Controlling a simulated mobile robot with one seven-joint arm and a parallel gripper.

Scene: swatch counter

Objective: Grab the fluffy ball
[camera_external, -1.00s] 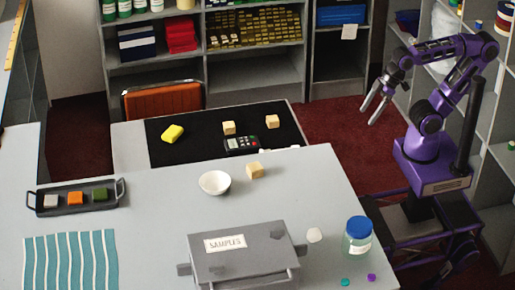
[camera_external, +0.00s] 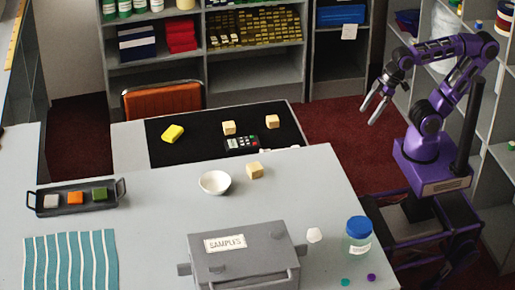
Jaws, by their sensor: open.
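No thing is plainly a fluffy ball at this size. A small purple round thing (camera_external: 371,277) and a small teal round thing (camera_external: 345,282) lie on the grey counter near its front right corner; their texture is too small to tell. A small white lump (camera_external: 314,235) lies left of the blue-lidded jar (camera_external: 358,238). My gripper (camera_external: 369,109) is open and empty, raised in the air at the upper right, beyond the counter's right edge and well apart from these things.
A grey SAMPLES case (camera_external: 243,268) stands at the counter's front. A white bowl (camera_external: 214,182) and a wooden cube (camera_external: 254,170) sit farther back. A tray (camera_external: 48,209) with three blocks and a striped cloth (camera_external: 70,262) are left. The counter's middle is clear.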

